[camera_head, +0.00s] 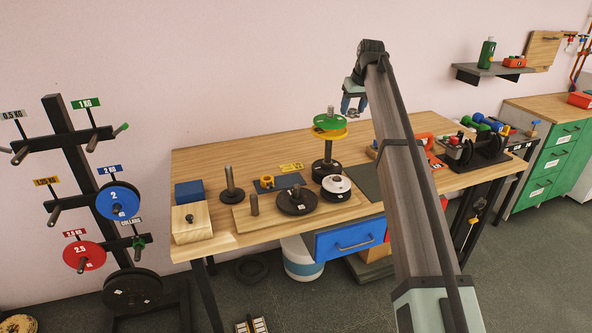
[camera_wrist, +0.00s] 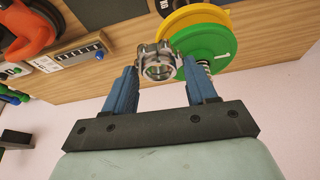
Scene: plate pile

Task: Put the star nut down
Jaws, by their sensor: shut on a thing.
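The star nut (camera_wrist: 158,66) is a silver, lobed metal ring with a central hole. My gripper (camera_wrist: 160,85) is shut on it, with one blue finger at each side, in the wrist view. In the head view my gripper (camera_head: 354,104) holds the nut (camera_head: 353,113) in the air above the back of the bench, to the right of the plate post. That post (camera_head: 330,111) carries a green plate (camera_head: 327,122) over a yellow plate (camera_head: 330,136). In the wrist view the green plate (camera_wrist: 208,52) lies behind and to the right of the nut.
A dark mat (camera_head: 366,182) beside the post looks clear.

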